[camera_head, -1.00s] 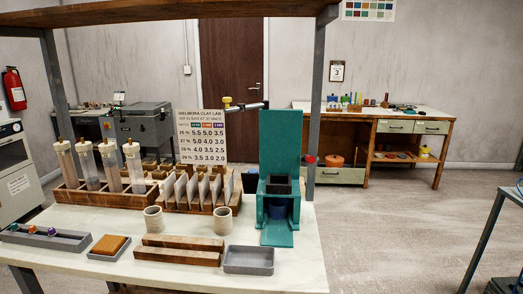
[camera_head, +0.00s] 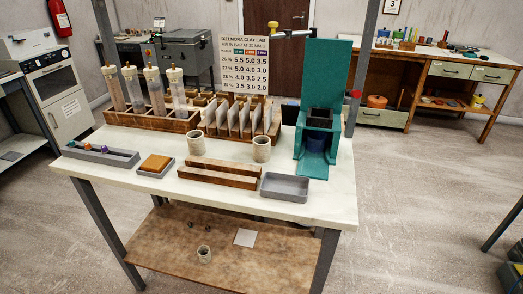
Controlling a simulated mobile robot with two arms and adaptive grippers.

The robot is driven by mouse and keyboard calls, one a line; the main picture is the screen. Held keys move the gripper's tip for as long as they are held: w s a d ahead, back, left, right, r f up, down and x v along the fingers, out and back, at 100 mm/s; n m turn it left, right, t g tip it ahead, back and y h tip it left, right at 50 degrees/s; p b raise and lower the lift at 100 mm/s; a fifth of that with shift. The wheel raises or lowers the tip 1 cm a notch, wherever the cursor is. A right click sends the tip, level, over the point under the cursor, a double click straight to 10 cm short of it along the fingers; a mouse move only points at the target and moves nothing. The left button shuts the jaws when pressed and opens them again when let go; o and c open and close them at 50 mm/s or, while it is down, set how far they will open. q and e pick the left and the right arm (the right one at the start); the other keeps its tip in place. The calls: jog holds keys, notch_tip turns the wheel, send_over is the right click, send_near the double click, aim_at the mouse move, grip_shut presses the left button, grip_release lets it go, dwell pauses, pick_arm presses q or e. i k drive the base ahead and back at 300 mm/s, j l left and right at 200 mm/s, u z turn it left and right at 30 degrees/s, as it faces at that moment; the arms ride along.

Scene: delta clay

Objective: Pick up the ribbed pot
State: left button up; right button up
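Two small pale cylindrical pots stand on the white tabletop: a left pot (camera_head: 196,144) and a right pot (camera_head: 262,149), near a brown block with a groove. Neither of my grippers is in view.
The table (camera_head: 330,205) holds a wooden rack of tubes (camera_head: 150,122), upright slabs (camera_head: 240,118), a grey tray (camera_head: 285,187), an orange block (camera_head: 156,163) and a long grey tray (camera_head: 100,154). The lower shelf (camera_head: 160,245) also holds a pale square.

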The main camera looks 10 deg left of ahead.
aim_at(262, 145)
jog(key=i+j, duration=0.2)
jog(key=j, duration=0.2)
jog(key=i+j, duration=0.15)
jog(key=j, duration=0.2)
jog(key=i+j+z, duration=0.1)
jog(key=j, duration=0.3)
jog(key=i+j, duration=0.25)
jog(key=j, duration=0.15)
